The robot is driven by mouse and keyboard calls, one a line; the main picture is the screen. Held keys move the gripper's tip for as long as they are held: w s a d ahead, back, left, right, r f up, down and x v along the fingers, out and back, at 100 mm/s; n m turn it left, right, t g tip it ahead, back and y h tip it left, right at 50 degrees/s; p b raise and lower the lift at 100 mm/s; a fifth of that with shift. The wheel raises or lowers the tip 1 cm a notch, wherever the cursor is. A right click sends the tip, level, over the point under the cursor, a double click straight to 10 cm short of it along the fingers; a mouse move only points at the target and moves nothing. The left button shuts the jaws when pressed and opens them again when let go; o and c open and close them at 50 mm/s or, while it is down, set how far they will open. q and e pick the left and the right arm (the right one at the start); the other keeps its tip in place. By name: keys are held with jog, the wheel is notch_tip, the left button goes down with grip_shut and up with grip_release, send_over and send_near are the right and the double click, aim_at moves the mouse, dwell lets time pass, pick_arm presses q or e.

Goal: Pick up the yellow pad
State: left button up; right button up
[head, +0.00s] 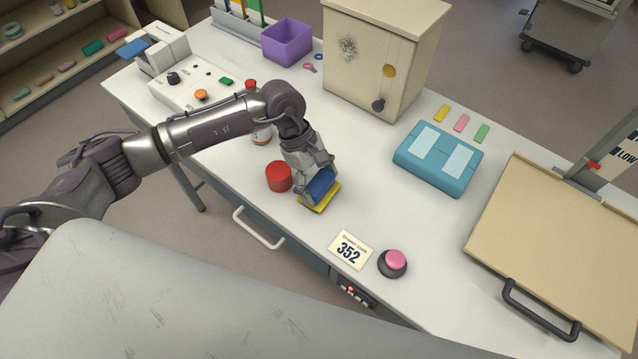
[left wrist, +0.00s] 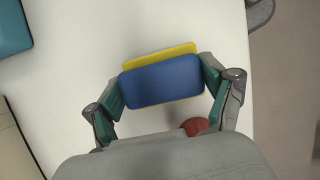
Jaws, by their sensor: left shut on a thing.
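The yellow pad (head: 328,200) lies on the white counter, under a blue pad (head: 321,184). My left gripper (head: 317,188) is over this stack with its fingers shut on the sides of the blue pad. In the left wrist view the blue pad (left wrist: 160,82) sits between the two fingers and hides most of the yellow pad (left wrist: 150,57), which shows as a strip along its far edge. I cannot tell whether the fingers also touch the yellow pad. My right gripper is not in view.
A red cylinder (head: 279,177) stands close left of the gripper. A number card (head: 351,250) and a pink button (head: 395,260) are nearer the front edge.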

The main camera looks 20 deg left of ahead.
aim_at(323, 183)
pick_arm(q)
notch_tip(323, 183, up, 3)
jog(key=shift+w+r+b, duration=0.1)
jog(key=shift+r+b, duration=0.1)
jog(key=shift+b, duration=0.7)
jog(key=s+d+r+b, duration=0.3)
jog(key=s+d+r, duration=0.3)
jog(key=d, duration=0.3)
jog(key=shift+s+d+r, duration=0.3)
jog(key=shift+d+r, duration=0.05)
jog(key=shift+r, duration=0.25)
jog(key=o, duration=0.4)
jog(key=shift+c, duration=1.3)
